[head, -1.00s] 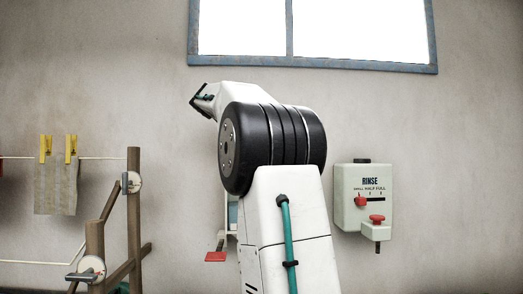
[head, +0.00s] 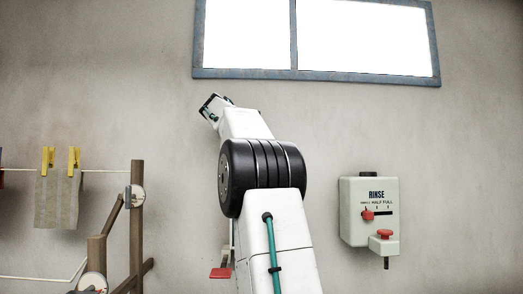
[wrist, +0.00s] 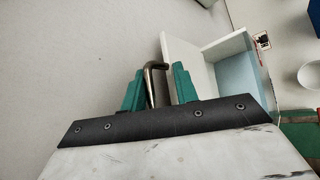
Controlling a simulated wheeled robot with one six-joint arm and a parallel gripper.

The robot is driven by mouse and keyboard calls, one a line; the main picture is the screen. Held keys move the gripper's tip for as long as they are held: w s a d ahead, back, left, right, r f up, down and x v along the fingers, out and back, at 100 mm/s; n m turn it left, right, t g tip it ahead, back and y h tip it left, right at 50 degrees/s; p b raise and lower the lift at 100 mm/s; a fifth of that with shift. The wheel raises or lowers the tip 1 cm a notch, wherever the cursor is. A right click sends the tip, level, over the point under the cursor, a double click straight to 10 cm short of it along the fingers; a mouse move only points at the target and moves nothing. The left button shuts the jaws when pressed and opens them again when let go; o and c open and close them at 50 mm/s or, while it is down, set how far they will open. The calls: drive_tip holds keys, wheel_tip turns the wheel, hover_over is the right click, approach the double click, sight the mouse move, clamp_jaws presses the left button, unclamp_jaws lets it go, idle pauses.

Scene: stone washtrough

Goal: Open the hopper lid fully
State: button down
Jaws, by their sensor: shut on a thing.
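My gripper (wrist: 157,80) has teal fingers closed on a bent dark metal rod (wrist: 150,72), which looks like the lid's handle. A white panel (wrist: 185,62), apparently the hopper lid, stands raised at an angle beside the right finger. The hopper (wrist: 248,72), with a pale blue face, is right of the panel in the wrist view. In the head view my gripper (head: 212,106) is high against the wall at the far end of my arm. My arm hides most of the hopper there, and the rod cannot be made out.
A rinse control box (head: 369,212) with red knobs hangs on the wall at right. A red paddle (head: 220,273) shows left of my arm. A wooden rack (head: 137,215) and a pegged cloth (head: 58,200) are at left. A white bowl (wrist: 310,75) shows in the wrist view.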

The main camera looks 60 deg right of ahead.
drive_tip(key=shift+w+d+f, duration=0.15)
drive_tip(key=shift+w+f, duration=0.05)
drive_tip(key=shift+f, duration=0.15)
drive_tip(key=c, duration=1.5)
unclamp_jaws()
drive_tip(key=shift+w+d+f, duration=0.1)
drive_tip(key=shift+d+f, duration=0.05)
drive_tip(key=shift+r, duration=0.2)
drive_tip(key=shift+a+r, duration=0.15)
drive_tip(key=shift+a, duration=0.15)
drive_tip(key=v, duration=0.7)
drive_tip(key=shift+w, duration=0.1)
